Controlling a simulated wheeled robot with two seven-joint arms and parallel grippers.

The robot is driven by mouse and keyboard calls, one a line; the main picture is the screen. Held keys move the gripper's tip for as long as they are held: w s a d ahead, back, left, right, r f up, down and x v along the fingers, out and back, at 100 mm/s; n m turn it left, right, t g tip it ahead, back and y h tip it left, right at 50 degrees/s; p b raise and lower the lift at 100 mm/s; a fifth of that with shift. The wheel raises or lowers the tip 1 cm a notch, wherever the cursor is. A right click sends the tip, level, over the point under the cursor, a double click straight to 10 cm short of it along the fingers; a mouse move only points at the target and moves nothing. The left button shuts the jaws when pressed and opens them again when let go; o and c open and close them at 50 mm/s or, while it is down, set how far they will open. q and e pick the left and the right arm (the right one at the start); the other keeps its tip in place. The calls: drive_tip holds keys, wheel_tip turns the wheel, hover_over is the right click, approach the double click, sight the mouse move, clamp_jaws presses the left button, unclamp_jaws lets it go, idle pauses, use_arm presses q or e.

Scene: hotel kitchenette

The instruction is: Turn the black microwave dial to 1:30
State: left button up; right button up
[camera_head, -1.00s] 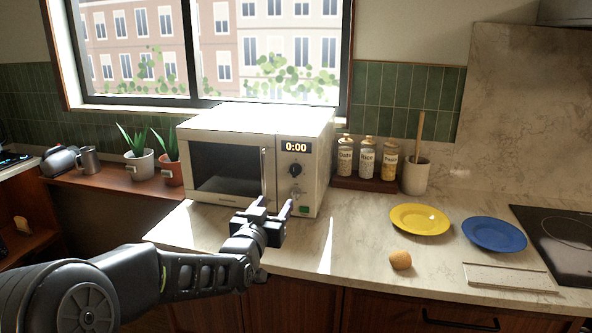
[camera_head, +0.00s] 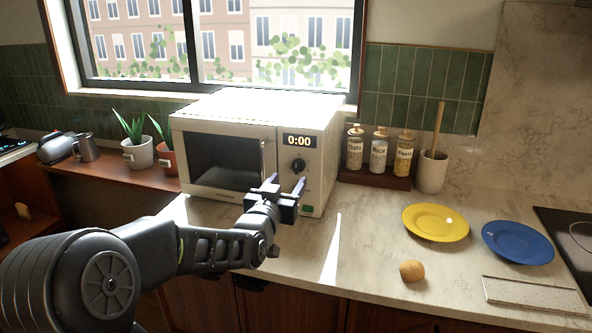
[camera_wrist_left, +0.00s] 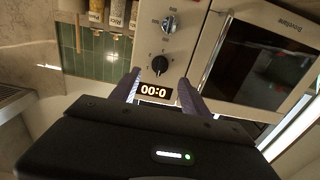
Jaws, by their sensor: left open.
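The white microwave (camera_head: 222,125) stands on the counter with its door closed. Its display (camera_head: 299,141) reads 0:00. The black dial (camera_head: 299,166) sits just below the display. My left gripper (camera_head: 287,182) is open and empty in front of the control panel, its fingertips a little below the black dial in the head view. The left wrist view is upside down; there the black dial (camera_wrist_left: 160,65) shows between the two spread fingertips, with the display (camera_wrist_left: 153,91) closer to the gripper body. A second, grey dial (camera_wrist_left: 169,22) lies beyond it. My right gripper is not in view.
Jars (camera_head: 378,151) on a wooden stand and a utensil pot (camera_head: 432,171) stand right of the microwave. A yellow plate (camera_head: 435,222), a blue plate (camera_head: 517,243) and a round brown item (camera_head: 412,271) lie on the counter. Potted plants (camera_head: 139,152) stand at left.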

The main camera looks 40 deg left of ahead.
sight(296, 169)
use_arm(q)
drive_tip(key=p+x, duration=0.2)
drive_tip(key=x, duration=0.5)
drive_tip(key=shift+w, duration=0.15)
drive_tip(key=shift+c, duration=0.5)
clamp_jaws()
